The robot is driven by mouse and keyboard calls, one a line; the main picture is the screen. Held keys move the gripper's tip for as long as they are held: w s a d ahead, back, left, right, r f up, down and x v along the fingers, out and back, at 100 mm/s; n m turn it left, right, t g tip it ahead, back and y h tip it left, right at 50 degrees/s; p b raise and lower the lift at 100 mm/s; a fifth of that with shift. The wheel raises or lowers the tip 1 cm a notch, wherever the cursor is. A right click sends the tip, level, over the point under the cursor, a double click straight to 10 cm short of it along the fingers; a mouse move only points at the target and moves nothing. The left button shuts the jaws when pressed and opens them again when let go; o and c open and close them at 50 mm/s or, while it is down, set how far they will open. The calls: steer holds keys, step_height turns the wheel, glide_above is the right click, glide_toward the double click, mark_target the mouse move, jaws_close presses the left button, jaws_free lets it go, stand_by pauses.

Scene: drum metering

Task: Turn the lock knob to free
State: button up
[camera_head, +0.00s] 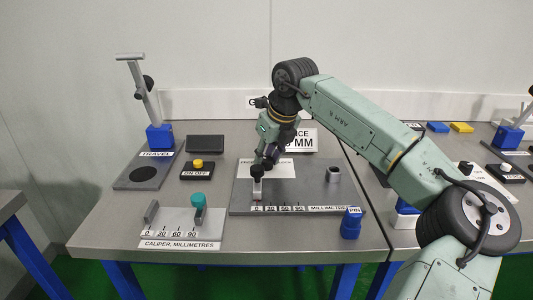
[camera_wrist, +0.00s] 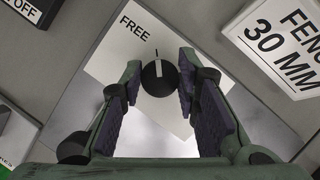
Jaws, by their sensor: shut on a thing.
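The lock knob (camera_wrist: 159,78) is a round black knob with a pale pointer bar, seen in the wrist view on a pale plate (camera_wrist: 113,67). The word FREE is printed up and left of it, and a short dark tick sits just above it. The pointer bar points up, close to the tick. My gripper (camera_wrist: 160,70) has a finger on each side of the knob and is shut on it. In the head view my gripper (camera_head: 267,160) points down over the grey metering board (camera_head: 310,190), and the knob is largely hidden there.
A FENCE 30 MM sign (camera_wrist: 288,38) stands right of the knob. On the table are a caliper plate (camera_head: 180,229) with a teal knob, a blue PIN piece (camera_head: 351,222), a yellow-button box (camera_head: 197,170) and a TRAVEL stand (camera_head: 146,172). The table's front middle is clear.

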steer(key=shift+n, duration=0.3)
steer(key=o, duration=1.2)
steer(key=shift+c, duration=0.2)
steer(key=shift+r, duration=0.1)
steer(key=v, duration=1.2)
